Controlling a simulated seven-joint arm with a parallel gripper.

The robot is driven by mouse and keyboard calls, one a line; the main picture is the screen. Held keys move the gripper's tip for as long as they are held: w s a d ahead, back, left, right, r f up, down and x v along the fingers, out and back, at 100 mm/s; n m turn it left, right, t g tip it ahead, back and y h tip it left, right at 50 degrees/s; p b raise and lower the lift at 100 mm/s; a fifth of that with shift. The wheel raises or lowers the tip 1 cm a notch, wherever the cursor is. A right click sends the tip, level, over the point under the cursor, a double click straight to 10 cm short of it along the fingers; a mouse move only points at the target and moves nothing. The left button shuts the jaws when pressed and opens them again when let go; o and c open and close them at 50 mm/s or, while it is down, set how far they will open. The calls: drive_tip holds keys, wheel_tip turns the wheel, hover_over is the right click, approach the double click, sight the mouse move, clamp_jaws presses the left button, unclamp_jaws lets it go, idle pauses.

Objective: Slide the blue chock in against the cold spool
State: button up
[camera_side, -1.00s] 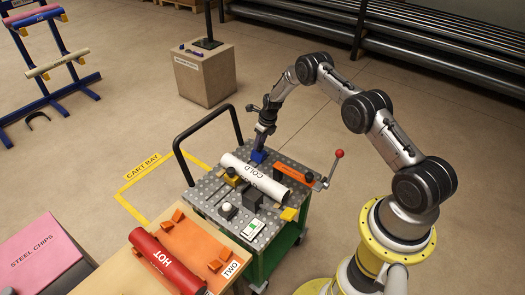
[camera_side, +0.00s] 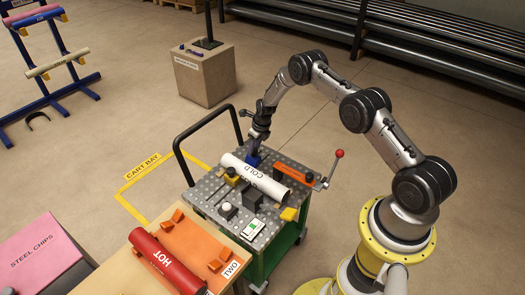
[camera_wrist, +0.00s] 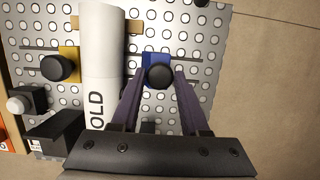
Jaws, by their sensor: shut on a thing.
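The blue chock (camera_wrist: 157,60) has a round black knob and sits on the perforated cart top (camera_side: 206,188). My gripper (camera_wrist: 160,82) is shut on its knob from above.
A yellow chock (camera_wrist: 68,65) with a black knob is on the spool's other side. An orange bar (camera_side: 292,173) and a red-knobbed lever (camera_side: 338,154) are at the cart's right. A red HOT spool (camera_side: 166,262) lies on the front table. The cart handle (camera_side: 176,145) rises at the left.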

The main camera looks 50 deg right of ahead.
drive_tip(key=shift+a, duration=2.25)
drive_tip(key=o, duration=0.4)
drive_tip(key=shift+a, duration=0.2)
drive_tip(key=shift+c, duration=0.2)
drive_tip(key=o, duration=0.4)
drive_tip(key=shift+o, duration=0.2)
drive_tip(key=shift+r, duration=0.1)
drive_tip(key=w+v, duration=0.1)
drive_tip(key=v, duration=0.5)
drive_tip(key=shift+w+r, duration=0.25)
drive_tip(key=shift+r, duration=0.25)
